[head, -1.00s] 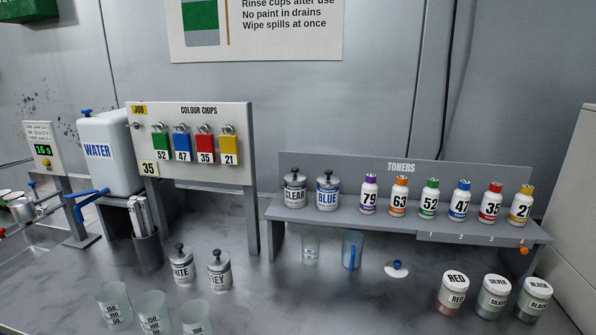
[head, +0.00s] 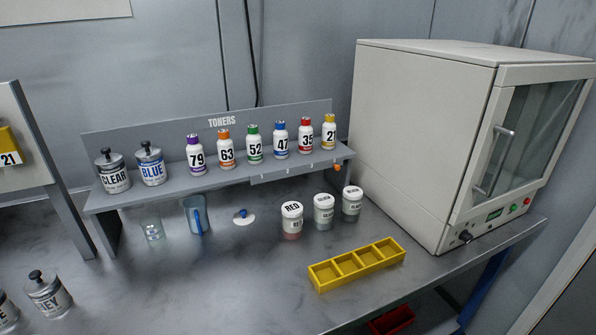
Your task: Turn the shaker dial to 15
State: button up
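A large off-white machine (head: 425,130) with a glass door stands at the right end of the bench. It looks like the shaker, though I see no label naming it. A small dark dial (head: 465,237) sits low on its front, at the left end of the control strip. A small green display (head: 495,214) is to the right of the dial, and its reading is too small to make out. The dial's pointer and scale cannot be read. The door looks closed. My gripper is not in view, and nothing is seen touching the dial.
A yellow divided tray (head: 358,264) lies on the bench, left of the machine. Red, silver and black jars (head: 323,213) stand behind it. The toner shelf (head: 220,180) holds several bottles and two tins. A red bin (head: 391,321) shows below the bench edge.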

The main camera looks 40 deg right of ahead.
aim_at(464, 236)
jog(key=z, duration=1.6)
